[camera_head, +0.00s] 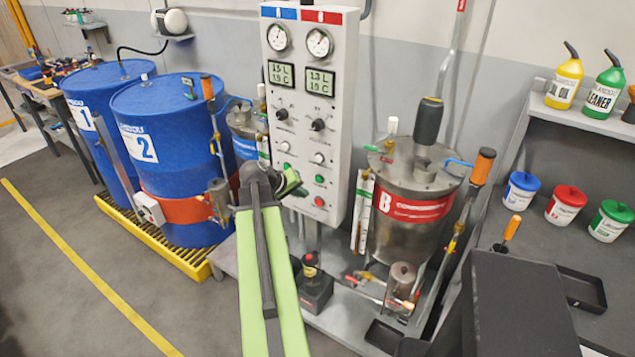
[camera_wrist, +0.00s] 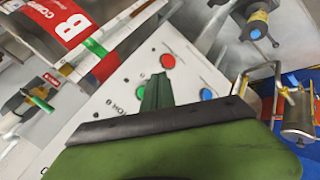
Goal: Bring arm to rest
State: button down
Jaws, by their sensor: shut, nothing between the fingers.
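My arm, lime green and dark grey, reaches forward from the bottom of the head view. My gripper (camera_head: 291,184) is at its far end, in front of the lower left part of the white control panel (camera_head: 345,70). In the wrist view my gripper (camera_wrist: 156,92) shows as narrow green fingers, shut and empty. Behind the fingers are the panel's red button (camera_wrist: 168,61) and blue button (camera_wrist: 206,94). I cannot tell whether the fingertips touch the panel.
The steel tank B (camera_head: 415,235) stands right of the panel. Blue drums (camera_head: 165,150) stand left on a yellow pallet (camera_head: 180,258). Shelves with tubs (camera_head: 566,204) are at the right. Open floor (camera_head: 60,260) lies at the left.

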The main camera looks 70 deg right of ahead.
jog(key=w+a+n+t, duration=0.15)
jog(key=w+a, duration=0.25)
jog(key=w, duration=0.4)
jog(key=w+a+n+t, duration=0.15)
jog(key=w+a, duration=0.25)
jog(key=w, duration=0.4)
jog(key=w+a+f+n+t, duration=0.2)
jog(key=w+a+n, duration=0.1)
jog(key=w+a, duration=1.25)
jog(key=w+a+f+n+t+y, duration=0.1)
jog(key=w+a, duration=0.1)
jog(key=a, duration=0.6)
jog(key=w+a+f+n+y, duration=0.1)
jog(key=w+a, duration=0.1)
jog(key=a, duration=0.6)
jog(key=s+a+f+n+g+y, duration=0.1)
jog(key=s+a+y, duration=0.1)
jog(key=a, duration=1)
jog(key=s+a+f+n+g+y, duration=0.1)
jog(key=s+a+f+n+y, duration=0.1)
jog(key=a, duration=1.1)
jog(key=shift+s+a+y, duration=0.15)
jog(key=shift+s+y, duration=0.55)
jog(key=shift+y, duration=0.3)
